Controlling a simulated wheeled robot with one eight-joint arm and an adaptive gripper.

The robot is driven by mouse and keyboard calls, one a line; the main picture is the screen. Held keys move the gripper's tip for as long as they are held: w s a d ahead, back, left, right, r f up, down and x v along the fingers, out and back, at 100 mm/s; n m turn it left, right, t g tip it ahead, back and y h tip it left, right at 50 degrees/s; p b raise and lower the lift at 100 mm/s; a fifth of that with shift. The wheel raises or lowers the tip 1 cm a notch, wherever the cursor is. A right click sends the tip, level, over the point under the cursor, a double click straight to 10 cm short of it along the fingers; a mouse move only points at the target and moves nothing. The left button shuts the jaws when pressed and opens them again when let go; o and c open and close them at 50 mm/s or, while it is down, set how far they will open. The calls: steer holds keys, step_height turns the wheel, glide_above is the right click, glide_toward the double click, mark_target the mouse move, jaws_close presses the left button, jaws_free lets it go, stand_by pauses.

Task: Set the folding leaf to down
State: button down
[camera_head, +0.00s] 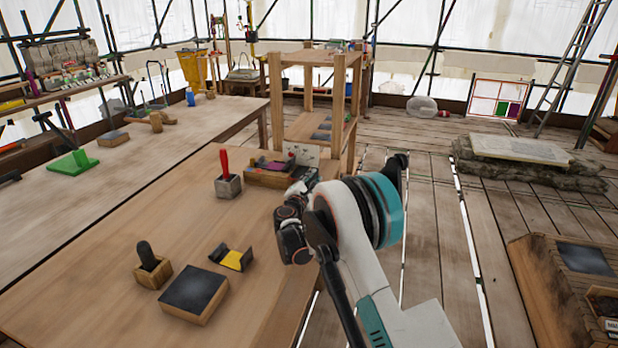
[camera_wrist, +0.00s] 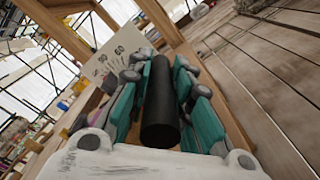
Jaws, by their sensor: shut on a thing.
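My gripper (camera_head: 301,190) is over the right edge of the near wooden table (camera_head: 130,215), beside a small wooden box (camera_head: 262,178) with coloured things in it. In the wrist view my gripper (camera_wrist: 160,85) has its teal pads on both sides of a black cylinder (camera_wrist: 160,105) and is shut on it. The cylinder's link to anything else is hidden. A pale card with dark figures (camera_wrist: 108,62) stands just beyond; it also shows in the head view (camera_head: 303,153). I cannot pick out the folding leaf for sure.
On the table are a red-handled tool in a grey block (camera_head: 228,185), a black-handled thing in a wooden block (camera_head: 150,268), a dark-topped block (camera_head: 194,292) and a yellow-and-black piece (camera_head: 233,258). A wooden frame stand (camera_head: 341,90) rises behind.

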steer(key=shift+d+f+m, duration=0.1)
steer(key=shift+f+m, duration=0.1)
steer(key=shift+m, duration=0.2)
steer(key=c, duration=1.4)
jaws_free()
steer(key=v, duration=1.2)
steer(key=shift+r, duration=0.1)
